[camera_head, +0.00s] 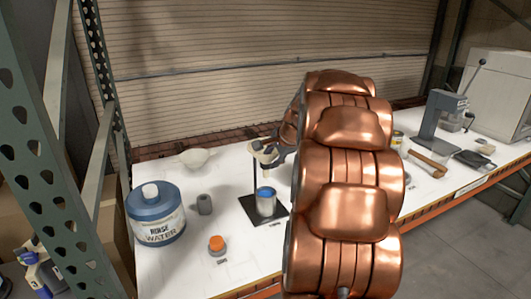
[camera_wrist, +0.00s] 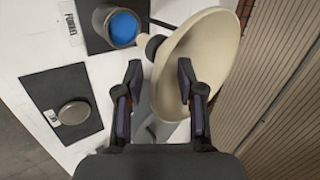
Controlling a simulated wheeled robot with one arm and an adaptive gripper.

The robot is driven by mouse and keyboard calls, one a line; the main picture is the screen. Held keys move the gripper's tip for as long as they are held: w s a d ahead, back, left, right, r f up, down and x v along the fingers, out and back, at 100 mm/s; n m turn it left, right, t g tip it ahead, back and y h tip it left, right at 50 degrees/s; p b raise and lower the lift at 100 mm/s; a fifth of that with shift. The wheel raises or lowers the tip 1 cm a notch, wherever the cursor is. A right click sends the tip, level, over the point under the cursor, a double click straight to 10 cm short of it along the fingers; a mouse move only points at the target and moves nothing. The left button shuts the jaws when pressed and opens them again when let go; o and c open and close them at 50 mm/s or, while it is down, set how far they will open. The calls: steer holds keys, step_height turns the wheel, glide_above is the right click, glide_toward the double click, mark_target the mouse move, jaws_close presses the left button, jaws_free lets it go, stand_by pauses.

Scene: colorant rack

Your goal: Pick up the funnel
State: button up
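The cream funnel (camera_head: 266,153) sits high at the small dark stand in the head view, above the cup with blue contents. In the wrist view the funnel (camera_wrist: 205,55) is large and close, its wide mouth tilted. My gripper (camera_wrist: 158,80) is open. Its right finger overlaps the funnel's bowl in the picture, and its left finger is beyond the funnel's left edge with a gap. I cannot tell whether either finger touches it. In the head view my copper arm hides much of the gripper (camera_head: 279,156).
The blue-topped cup (camera_head: 266,203) stands on the dark stand base (camera_head: 250,212). Left are a rinse water bottle (camera_head: 157,215), a grey container (camera_head: 204,204), an orange-capped jar (camera_head: 217,244) and a pale bowl (camera_head: 196,158). A round metal object (camera_wrist: 73,112) lies on a dark mat.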

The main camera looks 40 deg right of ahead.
jaws_close()
stand_by(0.3)
stand_by(0.3)
